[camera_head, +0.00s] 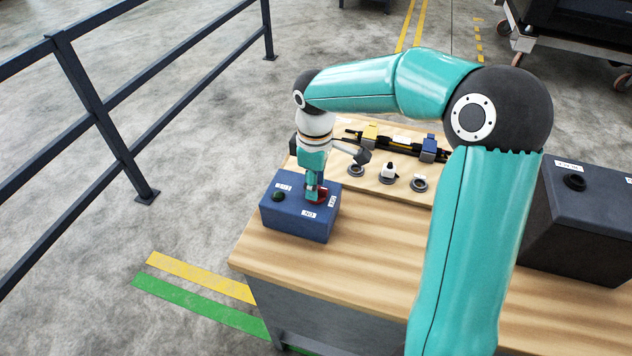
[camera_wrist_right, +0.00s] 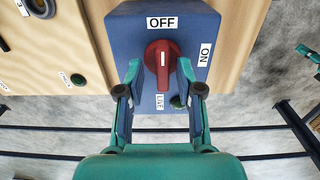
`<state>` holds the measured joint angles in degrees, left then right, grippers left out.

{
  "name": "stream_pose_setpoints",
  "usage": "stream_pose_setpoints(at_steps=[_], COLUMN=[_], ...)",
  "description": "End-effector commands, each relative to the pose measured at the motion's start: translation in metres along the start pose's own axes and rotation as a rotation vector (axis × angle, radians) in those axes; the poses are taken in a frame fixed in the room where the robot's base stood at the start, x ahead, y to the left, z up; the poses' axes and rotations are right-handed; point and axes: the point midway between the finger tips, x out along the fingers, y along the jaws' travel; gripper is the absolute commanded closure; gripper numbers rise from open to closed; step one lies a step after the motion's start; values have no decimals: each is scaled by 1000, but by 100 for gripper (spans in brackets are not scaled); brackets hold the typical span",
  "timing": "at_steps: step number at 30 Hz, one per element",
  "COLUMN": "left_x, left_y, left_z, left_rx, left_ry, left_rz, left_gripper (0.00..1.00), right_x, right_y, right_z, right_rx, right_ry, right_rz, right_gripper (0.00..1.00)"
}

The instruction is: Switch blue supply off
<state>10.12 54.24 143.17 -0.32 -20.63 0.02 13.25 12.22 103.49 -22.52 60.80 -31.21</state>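The blue supply box (camera_head: 290,228) stands at the left corner of the wooden bench. It also shows in the right wrist view (camera_wrist_right: 125,38), with a red rotary knob (camera_wrist_right: 163,52), OFF and ON labels, and a dark green lamp (camera_wrist_right: 178,102) by a LIVE label. The knob's white mark lies roughly upright in that view, toward OFF. My right gripper (camera_wrist_right: 160,68) is open, its two fingers on either side of the knob with gaps visible; whether either touches is unclear. In the head view the gripper (camera_head: 315,190) partly hides the knob. My left gripper is out of view.
A dark box (camera_head: 585,235) with a black knob stands at the bench's right. Several round fittings, such as a grey ring (camera_head: 419,183), and a row of yellow and blue parts (camera_head: 428,148) lie behind. A blue railing (camera_head: 90,90) runs at left.

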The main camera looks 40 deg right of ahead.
Motion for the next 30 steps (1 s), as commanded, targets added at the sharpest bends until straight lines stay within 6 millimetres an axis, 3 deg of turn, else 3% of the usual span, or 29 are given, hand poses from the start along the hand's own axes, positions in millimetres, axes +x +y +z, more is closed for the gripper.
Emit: stream_pose_setpoints(at_steps=[8, 13, 30], left_x=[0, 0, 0], left_y=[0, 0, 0], left_z=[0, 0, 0], left_rx=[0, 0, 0], left_ry=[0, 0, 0], left_rz=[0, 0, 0], left_gripper=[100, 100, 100], right_x=[1, -9, -107], right_y=[-1, -1, 1], right_z=[1, 1, -2], right_rx=[1, 2, 0], right_ry=[-5, -4, -2], right_rz=[-6, -4, -2], right_gripper=[61, 61, 61])
